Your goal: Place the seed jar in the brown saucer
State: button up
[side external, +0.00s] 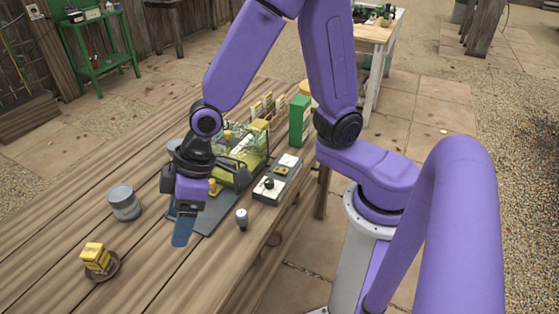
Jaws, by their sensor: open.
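The brown saucer (117,268) lies at the near left of the wooden table. A small yellow block-like item with dark markings (96,256) stands in it. A grey lidded jar or tin (124,203) stands upright behind the saucer. A small pale-topped jar-like item (242,218) stands near the table's right edge. I cannot tell which of these is the seed jar. My gripper (181,226) points down over the table, open, between the grey jar and the small pale-topped item, apart from both.
Behind my gripper are a dark mat (222,217), a clear-sided box with green and yellow contents (245,152), a grey tray with small items (277,184) and a tall green box (299,121). The table's front and left planks are mostly clear.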

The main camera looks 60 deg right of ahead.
jog(key=s+d+r+n+g+h, duration=0.1)
jog(key=s+d+r+h, duration=0.1)
jog(key=s+d, duration=0.6)
jog(key=s+d+r+n+g+h, duration=0.1)
jog(key=s+d+r+n+h, duration=0.1)
jog(key=s+d, duration=0.6)
jog(key=shift+d+r+n, duration=0.3)
jog(key=shift+d+r, duration=0.2)
jog(key=shift+d, duration=0.7)
